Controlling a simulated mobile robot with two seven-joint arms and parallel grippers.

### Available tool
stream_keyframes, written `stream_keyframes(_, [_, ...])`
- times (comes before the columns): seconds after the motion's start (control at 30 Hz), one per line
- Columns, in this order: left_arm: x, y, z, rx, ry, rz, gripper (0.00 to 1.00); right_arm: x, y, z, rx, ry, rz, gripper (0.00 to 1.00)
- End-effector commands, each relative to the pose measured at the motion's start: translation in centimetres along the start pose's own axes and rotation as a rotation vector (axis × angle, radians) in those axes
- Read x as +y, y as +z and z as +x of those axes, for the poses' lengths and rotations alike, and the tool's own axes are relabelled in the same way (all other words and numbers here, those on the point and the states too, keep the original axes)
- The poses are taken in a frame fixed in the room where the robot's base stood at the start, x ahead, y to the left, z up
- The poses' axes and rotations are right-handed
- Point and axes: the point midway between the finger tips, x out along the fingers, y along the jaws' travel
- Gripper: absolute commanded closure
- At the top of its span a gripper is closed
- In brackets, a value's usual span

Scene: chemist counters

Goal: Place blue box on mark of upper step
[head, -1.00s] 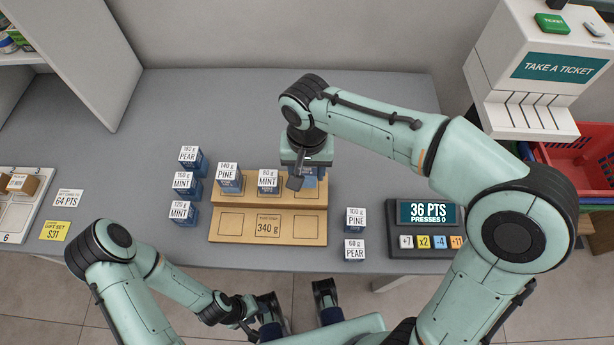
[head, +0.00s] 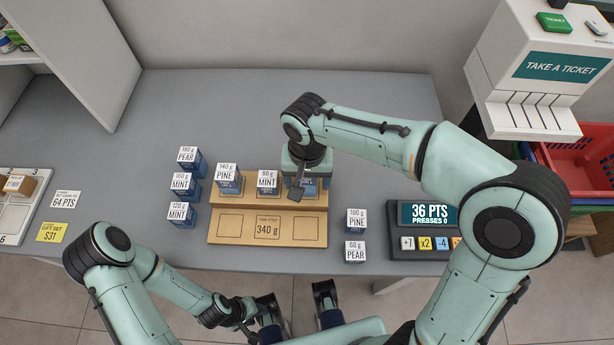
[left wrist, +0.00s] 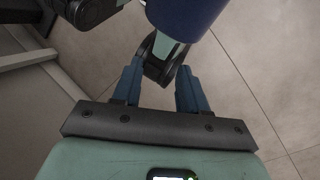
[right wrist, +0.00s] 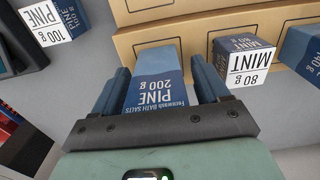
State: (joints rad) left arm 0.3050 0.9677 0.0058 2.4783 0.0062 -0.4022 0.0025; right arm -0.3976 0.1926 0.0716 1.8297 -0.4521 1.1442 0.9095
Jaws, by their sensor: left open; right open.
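The blue box marked PINE 200 g (right wrist: 158,85) stands between the open fingers of my right gripper (right wrist: 160,88). In the head view this blue box (head: 313,186) is at the right-hand place of the upper step (head: 250,186), mostly hidden under my right gripper (head: 304,180); its mark is covered. It appears to rest on the step. The fingers are on either side of the box; whether they touch it is not clear. My left gripper (left wrist: 157,90) is open and empty, away from the boxes, over the floor.
The upper step also bears a PINE 140 g box (head: 227,178) and a MINT 80 g box (head: 267,182). The lower step (head: 228,226) is empty. Several boxes stand left of the steps, two at right (head: 356,220), beside a points display (head: 425,213). The back counter is clear.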

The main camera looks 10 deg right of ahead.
Motion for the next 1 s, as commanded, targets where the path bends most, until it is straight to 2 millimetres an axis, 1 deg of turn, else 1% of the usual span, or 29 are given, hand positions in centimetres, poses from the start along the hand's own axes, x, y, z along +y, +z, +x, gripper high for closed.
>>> stream_keyframes(0.13, [0.1,0.1,-0.3,-0.004,-0.001,0.000,0.57,0.0,0.0,-0.6,0.001,-0.001,0.000,0.25])
stream_keyframes(0.23, [0.1,0.2,-0.4,-0.007,-0.001,0.000,0.57,0.0,-0.1,-1.9,0.003,-0.002,-0.001,0.25])
stream_keyframes(0.5, [0.2,0.7,-1.3,-0.021,-0.004,-0.002,0.57,-0.1,-0.1,-7.8,0.004,-0.004,0.000,0.25])
stream_keyframes(0.6, [0.3,0.9,-1.6,-0.026,-0.006,-0.003,0.57,-0.1,-0.1,-9.7,0.004,-0.003,0.001,0.25])
stream_keyframes(0.7, [0.3,0.9,-1.8,-0.028,-0.006,-0.003,0.57,-0.1,0.0,-11.1,0.003,-0.003,0.000,0.25])
stream_keyframes(0.83, [0.4,0.9,-2.0,-0.027,-0.006,-0.003,0.57,-0.1,0.0,-12.2,0.002,-0.002,-0.001,0.25])
stream_keyframes(1.0, [0.4,0.9,-2.0,-0.027,-0.006,-0.002,0.57,0.0,0.0,-12.4,0.000,0.000,-0.001,0.25])
